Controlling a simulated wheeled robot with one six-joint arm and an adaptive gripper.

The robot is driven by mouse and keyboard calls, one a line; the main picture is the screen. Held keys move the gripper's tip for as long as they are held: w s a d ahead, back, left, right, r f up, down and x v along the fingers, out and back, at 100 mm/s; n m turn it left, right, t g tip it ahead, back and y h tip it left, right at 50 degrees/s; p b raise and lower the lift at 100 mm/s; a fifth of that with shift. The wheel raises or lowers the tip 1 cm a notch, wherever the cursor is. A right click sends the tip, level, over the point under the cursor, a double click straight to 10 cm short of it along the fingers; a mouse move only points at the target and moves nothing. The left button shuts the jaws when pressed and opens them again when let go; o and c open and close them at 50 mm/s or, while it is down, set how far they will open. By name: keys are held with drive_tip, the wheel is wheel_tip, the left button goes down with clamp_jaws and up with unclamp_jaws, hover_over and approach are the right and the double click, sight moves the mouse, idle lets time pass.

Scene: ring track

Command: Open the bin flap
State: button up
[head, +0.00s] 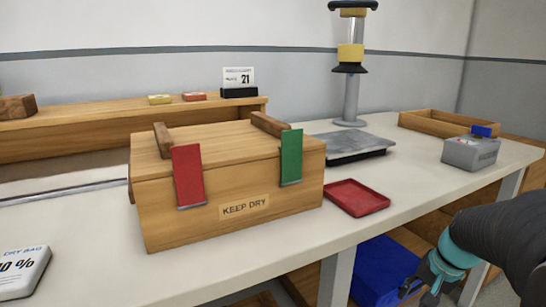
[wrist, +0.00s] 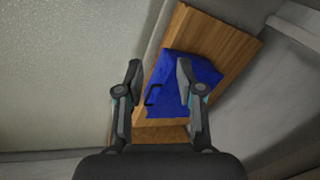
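A blue bin (head: 382,268) sits on the low wooden shelf under the table, at the lower right of the head view. It also shows in the wrist view (wrist: 205,75), with a dark, bracket-shaped handle (wrist: 152,95) on its face. The blue face looks closed, with no gap visible. My gripper (wrist: 160,68) is open and empty, its two fingers apart, with the bin and handle beyond them. The handle appears slightly left of the middle between the fingers. In the head view my gripper (head: 432,284) is at the lower right, beside the bin and partly cut off.
The table (head: 300,240) stands above the bin, with a leg (head: 337,280) to its left. On it are a wooden KEEP DRY box (head: 225,185), a red tray (head: 357,197), a grey scale (head: 355,146) and a grey device (head: 470,153).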

drive_tip(key=s+a+r+n+t+h, duration=0.1)
drive_tip(key=s+a+r+n, duration=0.2)
drive_tip(key=s+a, duration=0.4)
drive_tip(key=s+a+r+n+t+h, duration=0.1)
drive_tip(key=s+a+r+n, duration=0.2)
drive_tip(key=s+a, duration=0.4)
drive_tip(key=shift+s+a+n+t, duration=0.4)
drive_tip(key=shift+a+n, duration=0.15)
drive_tip(key=shift+n, duration=0.25)
drive_tip(key=shift+a+r, duration=0.2)
drive_tip(key=c, duration=0.3)
drive_tip(key=shift+a, duration=0.1)
clamp_jaws()
